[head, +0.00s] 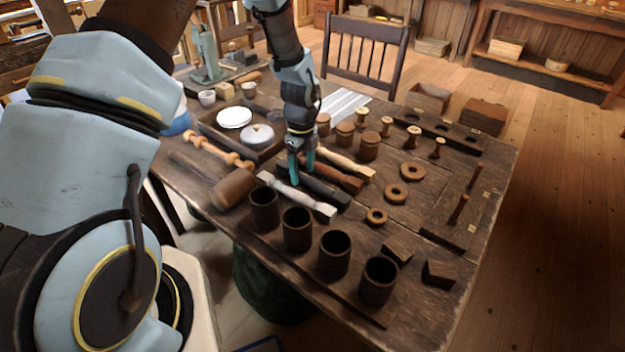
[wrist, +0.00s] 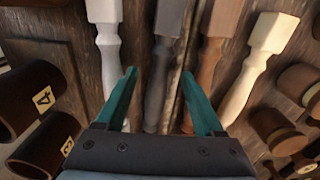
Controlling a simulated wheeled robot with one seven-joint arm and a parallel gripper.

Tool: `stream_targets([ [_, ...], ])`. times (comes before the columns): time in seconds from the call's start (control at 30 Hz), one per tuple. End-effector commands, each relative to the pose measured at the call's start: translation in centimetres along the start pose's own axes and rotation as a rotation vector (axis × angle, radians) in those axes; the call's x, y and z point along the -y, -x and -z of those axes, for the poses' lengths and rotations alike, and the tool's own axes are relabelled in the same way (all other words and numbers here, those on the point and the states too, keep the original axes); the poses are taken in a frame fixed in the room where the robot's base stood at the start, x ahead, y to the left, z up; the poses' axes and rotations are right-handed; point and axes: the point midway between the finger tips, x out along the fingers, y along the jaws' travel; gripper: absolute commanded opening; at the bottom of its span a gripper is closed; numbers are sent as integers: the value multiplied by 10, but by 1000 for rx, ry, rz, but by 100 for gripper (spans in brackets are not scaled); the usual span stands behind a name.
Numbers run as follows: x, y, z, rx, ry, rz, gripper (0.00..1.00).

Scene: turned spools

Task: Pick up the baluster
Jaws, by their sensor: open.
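Several balusters lie side by side on the wooden table. A white one (head: 297,197) is nearest the dark cups and also shows in the wrist view (wrist: 108,45). Beside it lie a near-black one (head: 325,190), a reddish-brown one (head: 340,179) and a cream one (head: 347,164). My gripper (head: 301,165) is open, pointing down over the row. In the wrist view the near-black baluster (wrist: 163,60) runs between the fingertips, with the white one left and the reddish-brown one (wrist: 214,50) and cream one (wrist: 258,65) right. The fingers appear empty; contact cannot be told.
Several dark cups (head: 333,255) stand along the table's front edge. A mallet (head: 233,188) and a light turned spindle (head: 217,152) lie left. Spools (head: 369,146) and rings (head: 396,193) stand to the right. A tray (head: 270,152) holds a white disc and a lidded pot behind.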

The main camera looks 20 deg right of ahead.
Motion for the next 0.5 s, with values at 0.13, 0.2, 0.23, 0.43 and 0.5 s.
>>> stream_targets([
  [0.13, -1, -13, 0, 0, 1, -2, 70],
  [0.2, -1, -15, 0, 0, 1, -1, 70],
  [0.23, -1, -15, -1, 0, 1, -1, 70],
  [0.43, -1, -15, -1, 0, 1, 0, 65],
  [0.5, -1, -15, 0, 0, 1, 0, 57],
])
